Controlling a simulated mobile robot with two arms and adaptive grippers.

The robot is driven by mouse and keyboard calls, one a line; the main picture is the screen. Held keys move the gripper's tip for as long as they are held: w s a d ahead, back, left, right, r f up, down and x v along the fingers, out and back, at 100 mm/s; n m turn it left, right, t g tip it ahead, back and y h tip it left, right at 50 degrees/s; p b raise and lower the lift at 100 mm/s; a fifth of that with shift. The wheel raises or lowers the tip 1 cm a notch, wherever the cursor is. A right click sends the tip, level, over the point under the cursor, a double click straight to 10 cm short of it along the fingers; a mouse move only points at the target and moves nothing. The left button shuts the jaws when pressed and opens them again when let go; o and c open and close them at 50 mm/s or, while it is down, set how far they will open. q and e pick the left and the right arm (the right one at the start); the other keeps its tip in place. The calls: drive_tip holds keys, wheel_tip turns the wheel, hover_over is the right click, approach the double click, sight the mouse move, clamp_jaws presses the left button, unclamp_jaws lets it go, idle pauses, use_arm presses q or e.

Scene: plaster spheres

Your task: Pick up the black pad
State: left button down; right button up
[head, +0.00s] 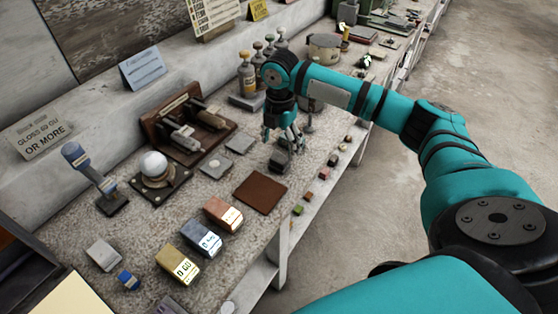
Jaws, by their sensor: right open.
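A small dark grey to black pad (279,162) lies on the speckled bench top, just behind a flat brown square (260,191). I take it to be the black pad. My right gripper (286,147) points down directly over it, with its fingers apart. The fingers partly cover the pad's far side. I cannot tell whether they touch it. My left gripper is not in view.
Grey square plates (216,165) lie left of the gripper, before a wooden stand (183,125). A white sphere (154,164) sits on a dark base. Orange, blue and yellow labelled blocks (201,237) stand nearer.

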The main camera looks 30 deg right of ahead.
sight(279, 157)
drive_tip(key=shift+s+f, duration=0.1)
drive_tip(key=shift+f, duration=0.8)
drive_tip(key=f, duration=0.2)
drive_tip(key=f+p, duration=0.1)
drive_tip(key=shift+s+a+f, duration=0.15)
drive_tip(key=shift+a+f, duration=0.05)
drive_tip(key=shift+f, duration=0.55)
drive_tip(key=c, duration=0.6)
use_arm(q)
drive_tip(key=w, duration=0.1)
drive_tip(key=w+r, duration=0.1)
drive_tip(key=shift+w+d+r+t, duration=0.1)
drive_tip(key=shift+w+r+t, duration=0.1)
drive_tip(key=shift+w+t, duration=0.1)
use_arm(e)
drive_tip(key=c, duration=0.5)
